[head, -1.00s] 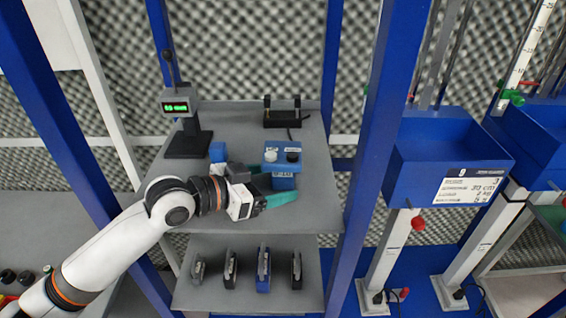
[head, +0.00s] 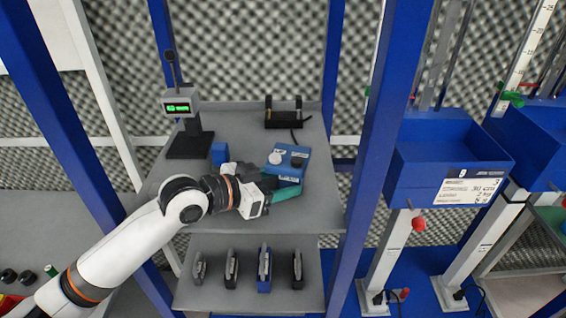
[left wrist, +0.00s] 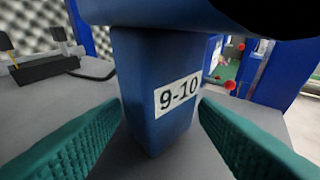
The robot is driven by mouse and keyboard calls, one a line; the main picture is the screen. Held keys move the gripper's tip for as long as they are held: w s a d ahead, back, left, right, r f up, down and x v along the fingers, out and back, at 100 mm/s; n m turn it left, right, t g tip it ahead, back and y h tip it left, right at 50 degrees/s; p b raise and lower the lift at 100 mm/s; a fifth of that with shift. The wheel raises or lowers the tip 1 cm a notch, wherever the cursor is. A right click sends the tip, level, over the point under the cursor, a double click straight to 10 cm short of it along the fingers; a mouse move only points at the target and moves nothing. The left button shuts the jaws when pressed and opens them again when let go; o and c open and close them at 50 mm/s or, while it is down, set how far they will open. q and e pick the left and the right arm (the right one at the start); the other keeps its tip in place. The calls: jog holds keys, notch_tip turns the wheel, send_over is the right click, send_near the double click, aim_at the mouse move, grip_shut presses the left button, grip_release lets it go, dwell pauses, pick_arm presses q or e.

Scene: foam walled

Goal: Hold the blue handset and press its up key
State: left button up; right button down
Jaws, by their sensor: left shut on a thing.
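The blue handset (head: 294,171) is above the upper grey shelf, with a round white key (head: 275,158) and a round black key (head: 297,162) on its top face. Small white labels lie by the keys; I cannot read which is up. My left gripper (head: 286,190) reaches it from the left, its green fingers shut on the handset. In the left wrist view the fingers stand on both sides of the handset's blue lower part (left wrist: 145,70), which bears a "9-10" label. The handset looks tilted; I cannot tell whether it touches the shelf. My right gripper is not in view.
A stand with a green display (head: 178,107) and a small blue block (head: 219,153) are at the shelf's left. A black cradle (head: 283,118) is at the back. Several upright devices (head: 264,268) stand on the lower shelf. A blue post (head: 375,130) borders the right.

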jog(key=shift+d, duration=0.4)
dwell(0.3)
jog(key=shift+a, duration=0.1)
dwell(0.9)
